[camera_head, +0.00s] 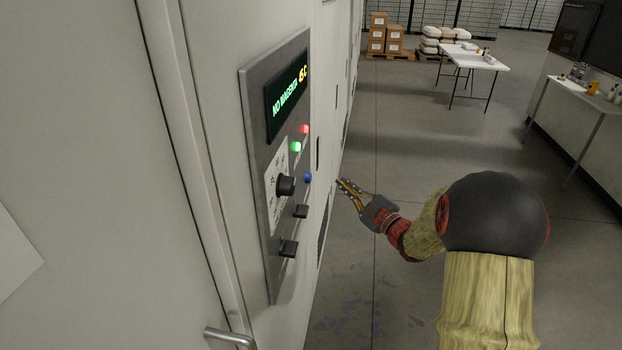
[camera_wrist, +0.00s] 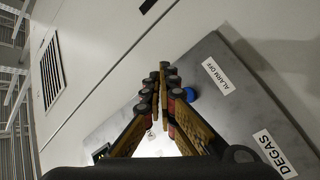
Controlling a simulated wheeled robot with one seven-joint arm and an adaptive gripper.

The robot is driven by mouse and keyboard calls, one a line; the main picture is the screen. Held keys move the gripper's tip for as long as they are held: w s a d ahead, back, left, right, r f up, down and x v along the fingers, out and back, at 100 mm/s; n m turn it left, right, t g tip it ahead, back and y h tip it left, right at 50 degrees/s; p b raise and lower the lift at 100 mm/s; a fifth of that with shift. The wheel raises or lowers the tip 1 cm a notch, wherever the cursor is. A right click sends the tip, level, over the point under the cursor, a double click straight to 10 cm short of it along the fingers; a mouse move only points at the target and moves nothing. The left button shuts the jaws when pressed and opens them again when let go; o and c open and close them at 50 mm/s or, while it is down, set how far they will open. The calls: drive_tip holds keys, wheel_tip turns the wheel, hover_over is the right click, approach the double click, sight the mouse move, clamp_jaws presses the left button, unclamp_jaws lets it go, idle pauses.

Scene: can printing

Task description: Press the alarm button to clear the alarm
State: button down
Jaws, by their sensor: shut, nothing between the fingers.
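The blue alarm button (camera_head: 308,178) is on the right edge of a grey control panel (camera_head: 258,110) on the white machine. In the wrist view the blue button (camera_wrist: 191,94) shows just right of my fingertips, beside a label reading "ALARM OFF" (camera_wrist: 219,75). My gripper (camera_head: 341,182) is shut and empty, its fingertips together in the wrist view (camera_wrist: 165,75). In the head view its tips point at the panel and appear a little right of the button, with a visible gap. I cannot tell the exact depth between them.
A red lamp (camera_head: 304,129), a green lamp (camera_head: 296,146), a black knob (camera_head: 286,186) and two black switches (camera_head: 288,248) are close by. A metal door handle (camera_head: 229,337) sticks out below. The floor beside the machine is open.

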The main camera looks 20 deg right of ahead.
sight(307, 178)
drive_tip(key=w+a, duration=0.3)
drive_tip(key=a, duration=0.2)
drive_tip(key=shift+w+b, duration=0.2)
drive_tip(key=shift+b, duration=0.2)
idle(1.2)
drive_tip(key=shift+w+a+b, duration=0.25)
drive_tip(key=shift+a+b, duration=0.1)
drive_tip(key=shift+b, duration=0.05)
drive_tip(key=shift+w+a+b, duration=0.4)
drive_tip(key=shift+w+a, duration=0.1)
drive_tip(key=shift+a, duration=0.2)
idle(1.3)
drive_tip(key=shift+d, duration=0.1)
drive_tip(key=shift+s+d, duration=0.75)
drive_tip(key=shift+d, duration=0.15)
drive_tip(key=shift+d, duration=0.1)
